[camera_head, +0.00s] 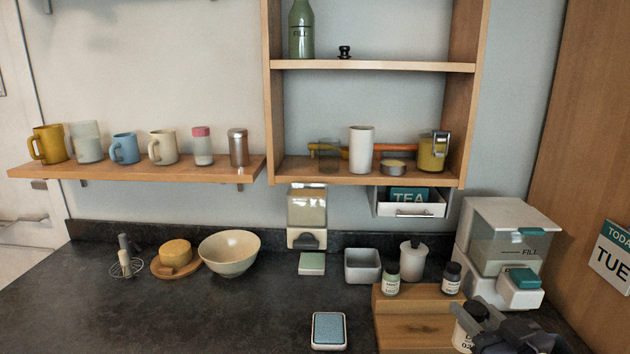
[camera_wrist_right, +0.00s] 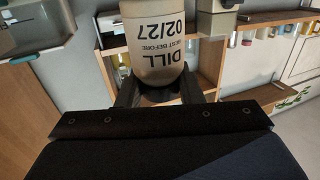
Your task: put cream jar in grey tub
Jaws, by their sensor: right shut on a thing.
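The cream jar (camera_head: 462,334), with a dark lid, is at the lower right of the head view, by the right end of the wooden block. My right gripper (camera_head: 482,328) is shut on it and partly covers it. In the right wrist view the jar (camera_wrist_right: 155,45) sits between the fingers (camera_wrist_right: 160,92), its label reading DILL 02/27 upside down. I cannot tell whether its base touches anything. The grey tub (camera_head: 363,253) stands on the dark counter, left of and behind the jar; it looks empty. My left gripper is not in view.
The wooden block (camera_head: 415,325) bears a green-lidded jar (camera_head: 391,279) and a black-lidded jar (camera_head: 452,278). A white dispenser (camera_head: 410,260) stands right of the tub. A white bin (camera_head: 505,245) is at the right. A blue-topped scale (camera_head: 329,331) lies in front; the counter's left front is clear.

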